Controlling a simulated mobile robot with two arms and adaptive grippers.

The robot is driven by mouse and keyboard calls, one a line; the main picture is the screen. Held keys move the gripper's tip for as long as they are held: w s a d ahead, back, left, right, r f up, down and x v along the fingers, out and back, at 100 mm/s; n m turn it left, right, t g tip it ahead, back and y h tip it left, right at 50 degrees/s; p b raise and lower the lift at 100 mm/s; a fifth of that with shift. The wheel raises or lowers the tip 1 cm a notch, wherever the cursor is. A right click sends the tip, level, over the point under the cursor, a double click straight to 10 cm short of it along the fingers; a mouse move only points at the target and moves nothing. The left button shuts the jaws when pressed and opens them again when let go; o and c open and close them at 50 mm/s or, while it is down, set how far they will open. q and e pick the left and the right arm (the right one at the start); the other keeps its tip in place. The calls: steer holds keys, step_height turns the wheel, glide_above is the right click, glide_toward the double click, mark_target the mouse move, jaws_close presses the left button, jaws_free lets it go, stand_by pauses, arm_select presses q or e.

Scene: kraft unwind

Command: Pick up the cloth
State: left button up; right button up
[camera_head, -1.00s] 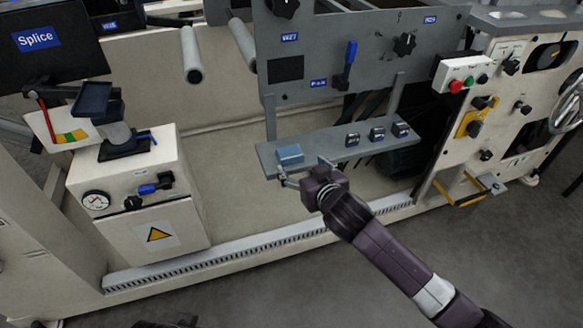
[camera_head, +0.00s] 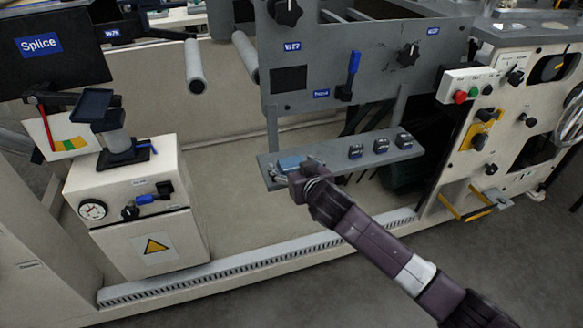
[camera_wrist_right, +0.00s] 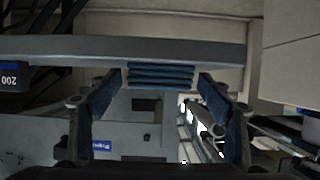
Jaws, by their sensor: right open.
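The cloth is a folded blue stack (camera_head: 291,163) at the left end of a narrow grey shelf (camera_head: 330,150). My right gripper (camera_head: 280,175) is at the shelf's front edge by the cloth and partly covers it in the head view. In the right wrist view the cloth's layered edge (camera_wrist_right: 160,76) lies ahead, centred between the two spread fingers of my right gripper (camera_wrist_right: 160,90). The fingers are open, and I cannot tell whether they touch the cloth. My left gripper is not in view.
A grey panel with knobs (camera_head: 340,70) stands above the shelf. A white cabinet (camera_head: 140,200) stands at the left.

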steer(key=c, duration=1.1)
steer(key=shift+r, duration=0.1)
